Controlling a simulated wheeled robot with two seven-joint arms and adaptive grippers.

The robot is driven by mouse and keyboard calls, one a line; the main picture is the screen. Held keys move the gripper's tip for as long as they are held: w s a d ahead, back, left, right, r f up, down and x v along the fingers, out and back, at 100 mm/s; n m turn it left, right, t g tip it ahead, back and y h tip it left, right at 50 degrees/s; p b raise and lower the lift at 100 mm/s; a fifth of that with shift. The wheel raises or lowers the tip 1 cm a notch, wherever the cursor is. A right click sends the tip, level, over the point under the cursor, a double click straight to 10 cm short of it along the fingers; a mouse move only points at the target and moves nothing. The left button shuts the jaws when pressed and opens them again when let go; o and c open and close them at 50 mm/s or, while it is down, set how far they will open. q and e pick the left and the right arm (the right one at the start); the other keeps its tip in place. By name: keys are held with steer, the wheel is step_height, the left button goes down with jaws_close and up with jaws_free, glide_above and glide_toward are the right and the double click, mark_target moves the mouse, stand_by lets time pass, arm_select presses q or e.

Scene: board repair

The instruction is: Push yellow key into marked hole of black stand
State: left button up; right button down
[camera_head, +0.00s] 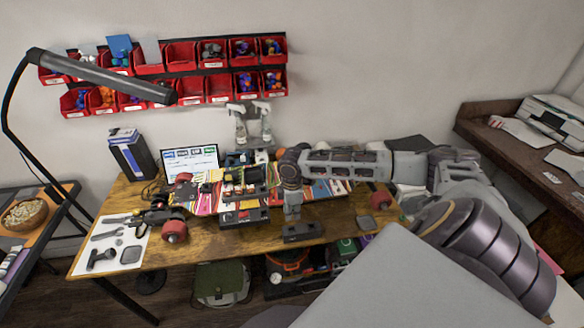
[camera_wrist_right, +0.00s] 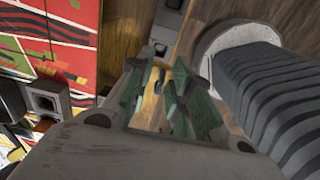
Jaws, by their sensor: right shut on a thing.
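My right gripper (camera_head: 292,218) points down over the front of the table, just above a low black block (camera_head: 303,232) that looks like the stand. In the right wrist view its greenish fingers (camera_wrist_right: 155,84) are closed on a narrow yellow piece (camera_wrist_right: 150,103), the key, mostly hidden between them. A small dark part (camera_wrist_right: 159,48) shows just beyond the fingertips. The marked hole cannot be made out, nor whether the key touches the stand.
A colourful board (camera_wrist_right: 50,35) lies left of the gripper, with a dark square-holed fixture (camera_wrist_right: 45,100) beside it. Another dark block (camera_head: 244,217) stands left of the stand. Red wheels (camera_head: 174,231) and a tool sheet (camera_head: 112,243) are at left. Bare wood (camera_head: 205,250) lies along the front.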

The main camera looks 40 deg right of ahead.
steer(key=shift+f+b, duration=0.5)
steer(key=shift+f, duration=1.85)
steer(key=shift+f, duration=0.7)
steer(key=shift+p, duration=0.7)
stand_by(0.9)
steer(key=shift+f, duration=0.4)
stand_by(1.2)
steer(key=shift+f+p, duration=0.1)
steer(key=shift+p, duration=0.5)
steer(key=shift+f, duration=0.1)
stand_by(1.0)
